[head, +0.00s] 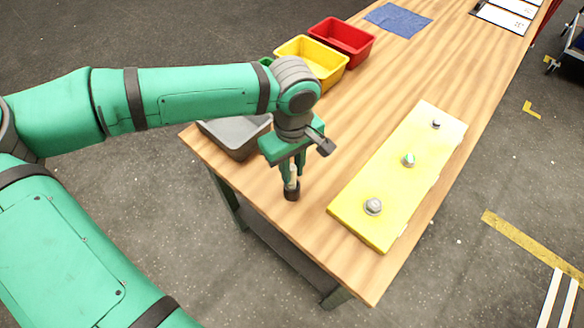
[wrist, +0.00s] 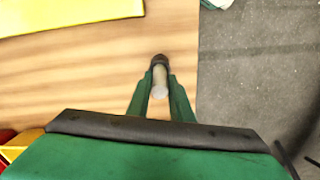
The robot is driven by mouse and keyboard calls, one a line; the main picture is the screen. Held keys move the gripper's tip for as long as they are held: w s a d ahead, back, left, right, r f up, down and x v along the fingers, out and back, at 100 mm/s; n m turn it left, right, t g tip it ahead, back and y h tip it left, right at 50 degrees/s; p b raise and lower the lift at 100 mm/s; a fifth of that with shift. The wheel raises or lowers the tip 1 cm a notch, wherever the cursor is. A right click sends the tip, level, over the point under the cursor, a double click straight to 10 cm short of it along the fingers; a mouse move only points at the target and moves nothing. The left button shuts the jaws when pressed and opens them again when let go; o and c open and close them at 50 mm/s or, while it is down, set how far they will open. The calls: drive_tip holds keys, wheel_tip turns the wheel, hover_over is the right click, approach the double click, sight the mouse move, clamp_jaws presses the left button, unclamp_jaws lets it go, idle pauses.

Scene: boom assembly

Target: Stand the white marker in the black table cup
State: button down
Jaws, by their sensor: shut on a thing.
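My gripper (head: 290,182) points down over the near left part of the table, with its fingers closed around the white marker (head: 292,174). The marker is upright, and in the wrist view (wrist: 159,82) it shows between the two green fingers. The small black cup (head: 292,193) is directly under the marker, near the table's left edge; it also shows in the wrist view (wrist: 159,59) just beyond the fingertips. The marker's lower end meets the cup in both views. I cannot tell whether it is inside the cup or just above it.
A yellow board (head: 385,190) with several grey knobs lies right of the gripper. A grey bin (head: 238,139), a yellow bin (head: 325,77) and a red bin (head: 345,37) stand behind and left. A blue cloth (head: 398,19) lies farther back. Wood between cup and board is clear.

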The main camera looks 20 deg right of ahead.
drive_tip(key=shift+f, duration=0.1)
drive_tip(key=c, duration=1.6)
unclamp_jaws()
